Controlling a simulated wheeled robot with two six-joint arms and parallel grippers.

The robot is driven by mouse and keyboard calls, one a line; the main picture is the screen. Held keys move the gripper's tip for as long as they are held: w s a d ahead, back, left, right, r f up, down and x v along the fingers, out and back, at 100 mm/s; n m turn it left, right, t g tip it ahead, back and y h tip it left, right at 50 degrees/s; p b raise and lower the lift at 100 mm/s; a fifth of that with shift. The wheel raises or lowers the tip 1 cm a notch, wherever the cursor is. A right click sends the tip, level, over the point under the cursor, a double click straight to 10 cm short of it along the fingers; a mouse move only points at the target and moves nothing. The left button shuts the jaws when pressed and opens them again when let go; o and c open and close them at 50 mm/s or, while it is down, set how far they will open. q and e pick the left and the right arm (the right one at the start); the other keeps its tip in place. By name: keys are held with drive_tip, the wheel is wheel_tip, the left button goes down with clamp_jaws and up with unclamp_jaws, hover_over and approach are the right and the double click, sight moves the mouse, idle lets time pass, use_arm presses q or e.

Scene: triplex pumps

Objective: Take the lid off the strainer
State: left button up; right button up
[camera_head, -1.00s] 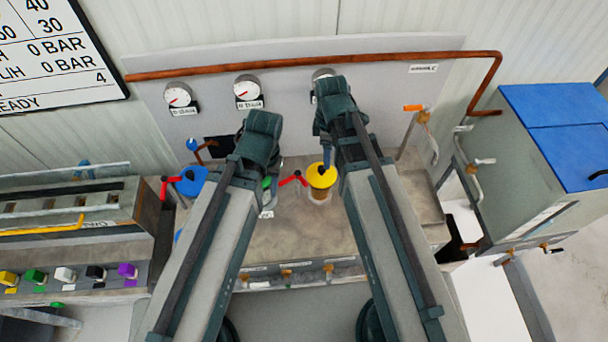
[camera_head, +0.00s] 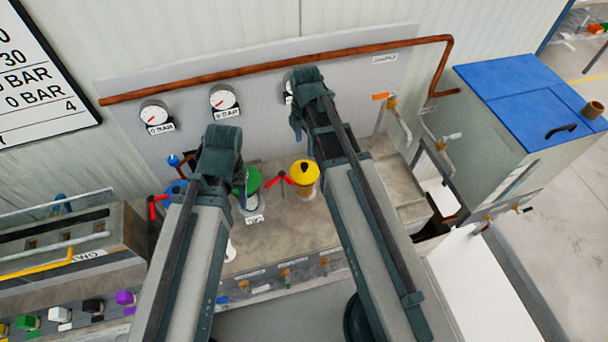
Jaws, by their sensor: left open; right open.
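A yellow round lid (camera_head: 304,171) with a dark knob sits on a small pot on the bench. A green lid (camera_head: 249,181) on another pot is partly hidden by my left gripper (camera_head: 238,186). A blue lid (camera_head: 177,188) is further left, mostly covered by my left arm. I cannot tell which pot the task calls the strainer. My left gripper is open beside the green lid; its fingertips are mostly hidden. My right gripper (camera_head: 297,130) is open above and behind the yellow lid, apart from it and apparently empty.
Red valve handles (camera_head: 282,178) stand between the pots. Gauges (camera_head: 223,98) and a copper pipe (camera_head: 270,68) are on the back panel. The bench front is fairly clear.

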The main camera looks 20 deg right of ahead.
drive_tip(key=b, duration=0.5)
hover_over(304, 165)
wheel_tip(304, 165, down, 6)
drive_tip(key=shift+s+d+r, duration=0.1)
drive_tip(key=shift+s+r, duration=0.05)
drive_tip(key=f+b, duration=0.5)
drive_tip(key=shift+w+f, duration=0.15)
drive_tip(key=shift+w, duration=0.05)
clamp_jaws()
